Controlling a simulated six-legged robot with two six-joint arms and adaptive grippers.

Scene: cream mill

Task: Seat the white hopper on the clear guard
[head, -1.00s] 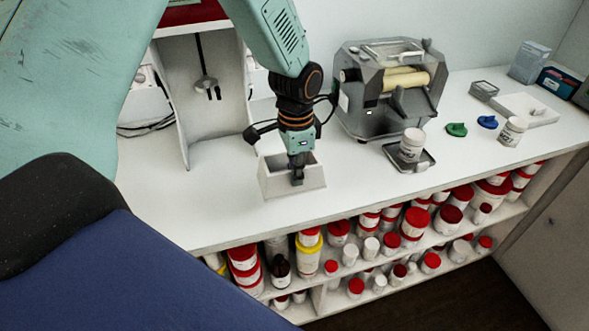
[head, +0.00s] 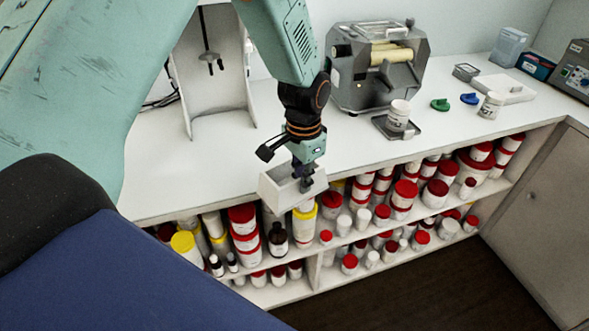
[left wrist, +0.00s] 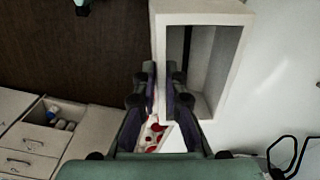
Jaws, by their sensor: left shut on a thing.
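The white hopper (head: 272,192) is a pale open box with sloping walls. My left gripper (head: 306,184) is shut on one of its walls and holds it near the counter's front edge. In the left wrist view the hopper (left wrist: 233,60) shows its opening, and the wall runs between the fingers (left wrist: 163,75). The clear guard (head: 376,32) appears to be on top of the grey mill (head: 350,82), above its cream rollers; its outline is hard to make out. The hopper is well apart from the mill, to its front left. My right gripper is out of view.
A white jar (head: 398,113) stands on a small dark tray (head: 405,133) before the mill. Green (head: 440,104) and blue (head: 470,98) pieces and another jar (head: 490,106) are at right. Shelves below hold red-lidded containers. A white stand (head: 218,90) is behind my arm.

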